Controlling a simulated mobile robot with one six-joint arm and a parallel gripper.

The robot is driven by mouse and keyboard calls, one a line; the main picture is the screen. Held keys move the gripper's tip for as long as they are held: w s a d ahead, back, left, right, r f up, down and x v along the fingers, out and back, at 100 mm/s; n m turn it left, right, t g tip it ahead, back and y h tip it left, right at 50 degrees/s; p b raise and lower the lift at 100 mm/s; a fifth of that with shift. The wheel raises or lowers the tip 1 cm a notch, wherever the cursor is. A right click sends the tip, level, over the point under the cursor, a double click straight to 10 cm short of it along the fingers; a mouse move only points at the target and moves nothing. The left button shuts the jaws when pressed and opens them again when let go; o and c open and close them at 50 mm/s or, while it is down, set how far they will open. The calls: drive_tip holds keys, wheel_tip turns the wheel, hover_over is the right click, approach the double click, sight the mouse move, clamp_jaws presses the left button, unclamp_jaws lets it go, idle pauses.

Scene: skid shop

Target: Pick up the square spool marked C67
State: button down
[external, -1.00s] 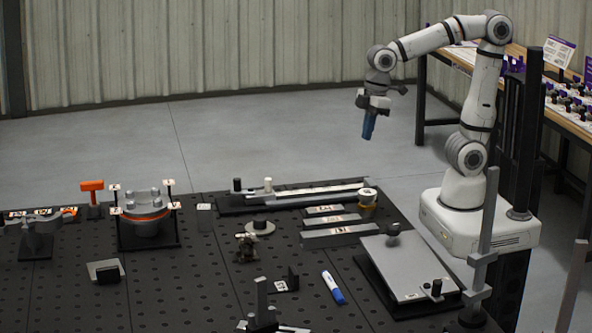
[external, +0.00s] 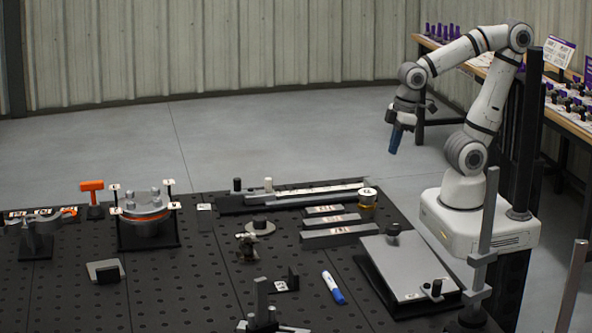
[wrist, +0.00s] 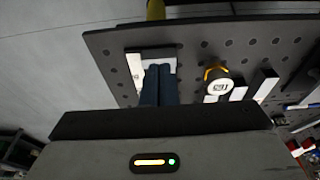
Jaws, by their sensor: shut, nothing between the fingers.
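My gripper (external: 393,150) is shut and empty, with blue fingers pointing down, high above the floor beyond the bench's back right corner. Its closed fingers also show in the wrist view (wrist: 160,80). I cannot make out a square spool marked C67 for certain. A round white-topped piece with an orange-yellow lower part (external: 367,192) stands near the bench's back right. A similar white round top with an orange edge (wrist: 219,87) and a dark label shows right of the fingers in the wrist view; its label is too small to read surely. My gripper touches none of these.
The dark perforated bench (external: 190,290) carries a long rail (external: 300,196), several grey bars (external: 331,236), a flat plate (external: 408,268), a blue-white marker (external: 332,287) and a clamped round fixture (external: 146,227). A wooden side bench (external: 575,122) stands at right. The air around my gripper is clear.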

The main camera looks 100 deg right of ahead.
drive_tip(key=c, duration=2.2)
unclamp_jaws()
drive_tip(key=c, duration=0.6)
unclamp_jaws()
drive_tip(key=shift+c, duration=0.2)
drive_tip(key=w+a+r+p, duration=0.1)
drive_tip(key=w+a+r, duration=0.15)
drive_tip(key=w, duration=0.45)
drive_tip(key=w+a+r+p, duration=0.1)
drive_tip(key=w+r, duration=0.2)
drive_tip(key=w, duration=0.4)
drive_tip(key=p, duration=0.6)
hover_over(247, 238)
drive_tip(key=s, duration=0.2)
drive_tip(key=shift+n+t, duration=0.3)
drive_tip(key=f, duration=1)
drive_tip(key=shift+w+a, duration=0.15)
drive_tip(key=shift+a, duration=0.1)
drive_tip(key=shift+w+a+f, duration=0.15)
drive_tip(key=shift+w+f, duration=0.05)
drive_tip(key=shift+f, duration=0.4)
drive_tip(key=shift+d+p+x, duration=0.2)
drive_tip(key=shift+p+x, duration=0.4)
drive_tip(key=shift+x, duration=1.1)
drive_tip(key=shift+d+p+x, duration=0.2)
drive_tip(key=shift+p+x, duration=0.35)
drive_tip(key=shift+x, duration=1.15)
